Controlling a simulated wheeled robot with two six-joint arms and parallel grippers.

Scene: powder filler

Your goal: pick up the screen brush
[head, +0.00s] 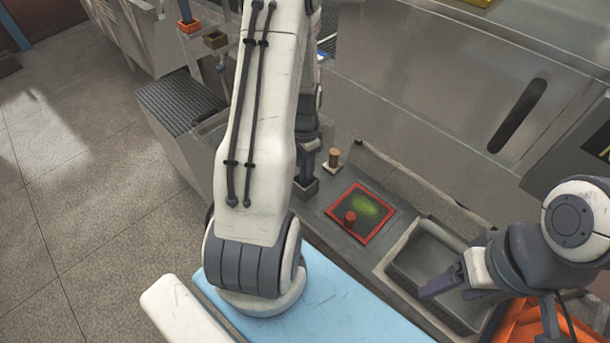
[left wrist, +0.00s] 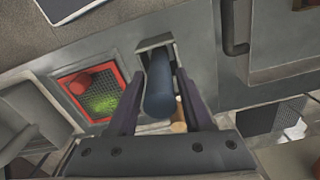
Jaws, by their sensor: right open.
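A dark blue handle (left wrist: 160,88), which I take to be the screen brush's, stands in a grey metal holder (left wrist: 154,43) in the left wrist view. My left gripper (left wrist: 160,82) has its two fingers on either side of the handle, with gaps showing, so it looks open around it. In the head view my left gripper (head: 307,168) points down just above the holder (head: 305,188), partly behind my own arm; the handle cannot be made out there. My right gripper (head: 452,280) is open and empty over a grey bin at the right.
A red-framed screen (head: 378,236) with green powder and a red knob (head: 349,218) lies right of the holder. A wooden-handled tool (head: 333,158) stands close behind the holder. The grey bin (head: 408,246) is at the right. A metal machine wall (head: 420,110) rises behind.

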